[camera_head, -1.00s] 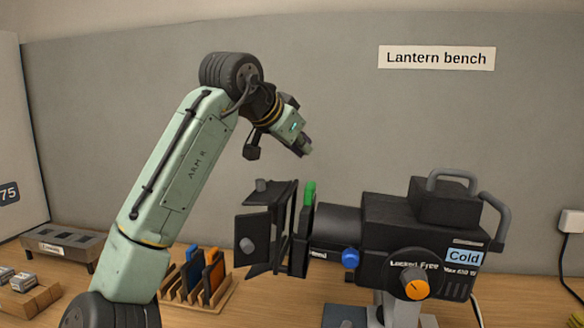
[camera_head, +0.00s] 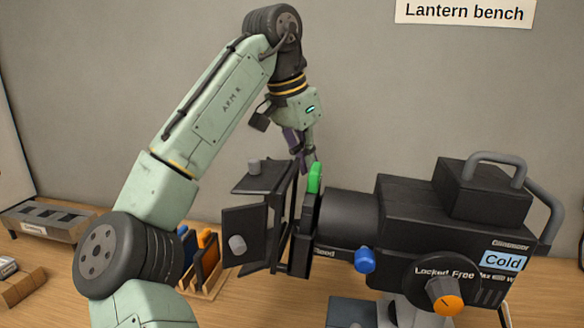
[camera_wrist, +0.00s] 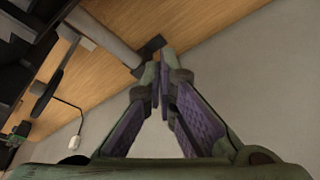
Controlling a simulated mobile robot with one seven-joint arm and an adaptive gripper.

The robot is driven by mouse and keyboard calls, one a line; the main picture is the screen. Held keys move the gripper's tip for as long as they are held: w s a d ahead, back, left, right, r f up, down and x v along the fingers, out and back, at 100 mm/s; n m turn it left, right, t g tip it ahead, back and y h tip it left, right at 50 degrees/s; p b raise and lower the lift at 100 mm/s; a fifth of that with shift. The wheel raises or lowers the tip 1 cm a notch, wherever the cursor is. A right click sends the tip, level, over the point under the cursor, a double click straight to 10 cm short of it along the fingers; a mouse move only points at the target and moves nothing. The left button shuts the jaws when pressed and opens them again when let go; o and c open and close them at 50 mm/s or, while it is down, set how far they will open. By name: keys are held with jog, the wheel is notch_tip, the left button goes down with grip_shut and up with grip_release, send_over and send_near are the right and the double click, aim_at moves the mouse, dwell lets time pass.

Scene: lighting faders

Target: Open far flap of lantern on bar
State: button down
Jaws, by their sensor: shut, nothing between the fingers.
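The black lantern (camera_head: 410,222) stands at the right in the head view, its barn-door frame (camera_head: 285,215) facing left. A near flap (camera_head: 241,222) with a grey knob (camera_head: 237,245) stands out from the frame. A top flap (camera_head: 262,182) with a grey knob (camera_head: 253,166) juts out too. The far flap is mostly hidden behind the frame, so I cannot tell its angle. My gripper (camera_head: 306,168) is just behind the frame's top, by the green tab (camera_head: 314,178). In the wrist view my gripper (camera_wrist: 161,75) is shut and empty, fingers tapering together; I see no clear contact.
Orange and blue panels stand in a wooden rack (camera_head: 205,290) left of the flaps. A grey slotted tray (camera_head: 45,215) lies at far left. The lantern has a blue knob (camera_head: 365,260) and an orange knob (camera_head: 447,303). The grey wall (camera_head: 370,100) rises behind.

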jog(key=s+a+p, duration=0.1)
jog(key=s+a, duration=0.1)
jog(key=a, duration=0.1)
jog(key=shift+s+f, duration=0.1)
jog(key=shift+s, duration=0.1)
jog(key=shift+s, duration=0.1)
dwell(0.3)
